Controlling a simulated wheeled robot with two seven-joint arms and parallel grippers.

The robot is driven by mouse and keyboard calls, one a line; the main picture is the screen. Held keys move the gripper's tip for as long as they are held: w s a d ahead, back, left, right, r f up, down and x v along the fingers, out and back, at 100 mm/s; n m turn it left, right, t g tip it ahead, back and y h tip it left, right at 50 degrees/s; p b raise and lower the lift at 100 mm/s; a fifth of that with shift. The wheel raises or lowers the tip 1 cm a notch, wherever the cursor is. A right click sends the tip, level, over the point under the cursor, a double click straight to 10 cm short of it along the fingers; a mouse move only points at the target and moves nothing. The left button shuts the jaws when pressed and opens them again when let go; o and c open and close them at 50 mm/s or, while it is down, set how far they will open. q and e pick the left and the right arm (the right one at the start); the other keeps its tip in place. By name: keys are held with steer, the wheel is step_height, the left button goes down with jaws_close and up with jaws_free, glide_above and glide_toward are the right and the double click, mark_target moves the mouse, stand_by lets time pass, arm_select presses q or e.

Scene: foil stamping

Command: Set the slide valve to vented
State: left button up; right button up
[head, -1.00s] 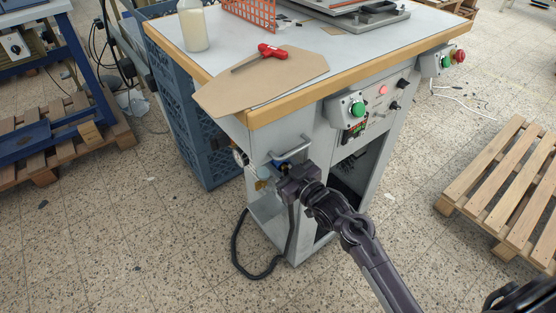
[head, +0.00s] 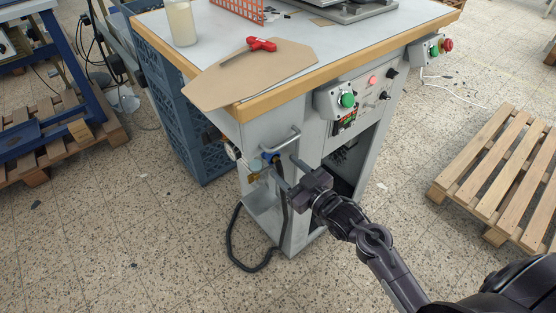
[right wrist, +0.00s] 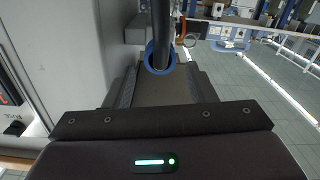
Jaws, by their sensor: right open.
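The slide valve shows as a blue ring-shaped sleeve (head: 270,157) on the side of the grey cabinet, below a metal handle. My right gripper (head: 289,174) is open and empty. Its fingers point toward the valve from the right, with a gap visible in the head view. The valve's set position cannot be told. My left gripper is not in view.
A black hose (head: 233,240) loops down to the floor. A pressure gauge (head: 232,151) and brass fitting (head: 254,175) are close left of the valve. The worktop's wooden edge (head: 300,91) overhangs above. A pallet (head: 500,170) lies right; floor in front is clear.

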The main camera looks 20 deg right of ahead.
steer(key=shift+s+d, duration=0.25)
steer(key=shift+s, duration=0.45)
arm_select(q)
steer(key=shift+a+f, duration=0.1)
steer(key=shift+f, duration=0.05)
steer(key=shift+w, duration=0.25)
arm_select(e)
steer(key=s+f+m+g+h, duration=0.15)
steer(key=s+f+g, duration=0.25)
steer(key=f, duration=0.8)
steer(key=s+f+m+g+h, duration=0.1)
steer(key=s+f+g+h, duration=0.25)
steer(key=f, duration=0.95)
steer(key=s+f+g, duration=0.7)
steer(key=s+f, duration=0.6)
steer(key=s, duration=0.4)
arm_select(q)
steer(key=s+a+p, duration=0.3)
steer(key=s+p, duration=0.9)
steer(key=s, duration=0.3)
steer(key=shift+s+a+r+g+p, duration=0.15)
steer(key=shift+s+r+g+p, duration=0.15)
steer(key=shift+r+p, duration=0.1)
arm_select(e)
steer(key=s+d+g+h, duration=0.1)
steer(key=s+d, duration=0.1)
steer(key=s, duration=1.4)
steer(key=shift+s+d+f+m, duration=0.2)
steer(key=shift+s+d+m, duration=0.1)
steer(key=shift+m, duration=0.15)
